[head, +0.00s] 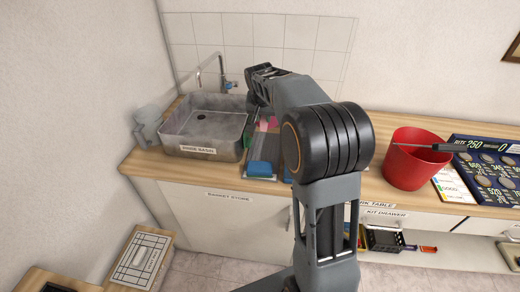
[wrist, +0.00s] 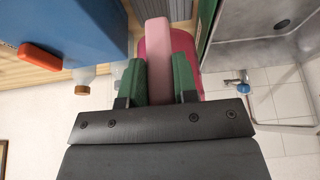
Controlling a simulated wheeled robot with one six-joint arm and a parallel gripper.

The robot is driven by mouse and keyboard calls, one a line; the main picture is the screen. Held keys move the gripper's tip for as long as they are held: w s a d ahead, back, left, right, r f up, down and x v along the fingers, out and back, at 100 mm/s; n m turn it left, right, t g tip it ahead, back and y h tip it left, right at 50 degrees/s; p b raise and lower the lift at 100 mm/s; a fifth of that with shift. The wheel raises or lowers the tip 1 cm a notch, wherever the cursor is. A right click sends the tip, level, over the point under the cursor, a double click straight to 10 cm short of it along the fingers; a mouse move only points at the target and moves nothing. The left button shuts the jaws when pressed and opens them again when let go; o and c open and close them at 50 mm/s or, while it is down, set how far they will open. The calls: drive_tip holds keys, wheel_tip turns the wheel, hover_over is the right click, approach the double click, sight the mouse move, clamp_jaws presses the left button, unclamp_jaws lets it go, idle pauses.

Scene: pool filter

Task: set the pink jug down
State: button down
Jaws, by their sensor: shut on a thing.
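The pink jug shows in the wrist view as a pale pink handle (wrist: 158,48) with a darker pink body (wrist: 185,48) behind it. My gripper (wrist: 158,78) has its two green fingers on either side of the handle and is shut on it. In the head view only small pink patches of the jug (head: 263,124) show beside the basin, over the draining area. My arm hides most of the jug and the gripper there. I cannot tell whether the jug's base touches the surface below.
A metal basin (head: 203,151) with a tap (head: 228,85) stands left of the jug. A grey jug (head: 148,124) is beyond it by the wall. A blue block (head: 260,169) lies at the front of the draining area. A red bucket (head: 414,166) stands right of my arm.

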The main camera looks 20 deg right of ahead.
sight(263, 126)
drive_tip(key=f, duration=0.5)
drive_tip(key=shift+w+d+f, duration=0.15)
drive_tip(key=shift+w+f, duration=0.15)
drive_tip(key=shift+f, duration=0.1)
wheel_tip(263, 126, down, 6)
drive_tip(key=shift+f, duration=0.35)
drive_tip(key=c, duration=0.9)
unclamp_jaws()
